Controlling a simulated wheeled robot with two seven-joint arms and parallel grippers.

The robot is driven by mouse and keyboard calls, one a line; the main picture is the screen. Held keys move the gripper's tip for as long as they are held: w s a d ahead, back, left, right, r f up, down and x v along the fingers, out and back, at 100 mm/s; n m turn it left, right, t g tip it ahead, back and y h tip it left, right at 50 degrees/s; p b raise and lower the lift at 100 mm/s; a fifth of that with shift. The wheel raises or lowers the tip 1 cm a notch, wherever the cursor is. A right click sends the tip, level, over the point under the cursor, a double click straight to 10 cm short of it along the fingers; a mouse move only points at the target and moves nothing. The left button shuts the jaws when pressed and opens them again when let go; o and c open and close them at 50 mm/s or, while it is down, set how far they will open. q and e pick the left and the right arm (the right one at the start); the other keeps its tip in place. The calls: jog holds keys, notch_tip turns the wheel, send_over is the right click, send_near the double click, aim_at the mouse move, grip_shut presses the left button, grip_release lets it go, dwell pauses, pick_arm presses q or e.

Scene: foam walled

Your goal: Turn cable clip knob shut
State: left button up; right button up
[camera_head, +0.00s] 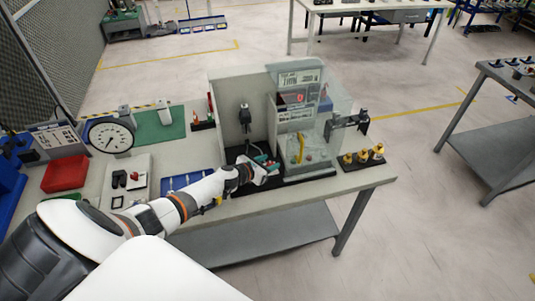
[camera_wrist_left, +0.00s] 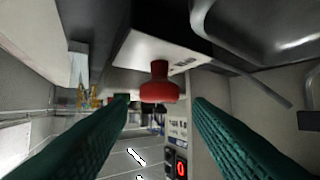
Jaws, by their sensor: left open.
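A red knob (camera_wrist_left: 158,90) with a narrower stem sits on a pale block (camera_wrist_left: 160,50) in the left wrist view. My left gripper (camera_wrist_left: 161,101) is open, with one green ribbed finger on each side of the knob. Gaps show between the knob and both fingers, so it does not look gripped. In the head view my left gripper (camera_head: 268,168) is low at the front of the bench fixture, and the knob is too small to make out there. My right gripper does not show.
A tester with a clear cover (camera_head: 300,115) stands just right of my left gripper. A dial gauge (camera_head: 108,138), a red tray (camera_head: 66,174) and a blue rack (camera_head: 180,183) lie left on the bench. Yellow-topped parts (camera_head: 362,156) stand at the right end.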

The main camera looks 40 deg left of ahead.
pick_arm(q)
notch_tip(320, 180, up, 8)
jog(key=shift+r+p, duration=0.25)
jog(key=shift+p, duration=0.05)
jog(key=shift+c, duration=0.2)
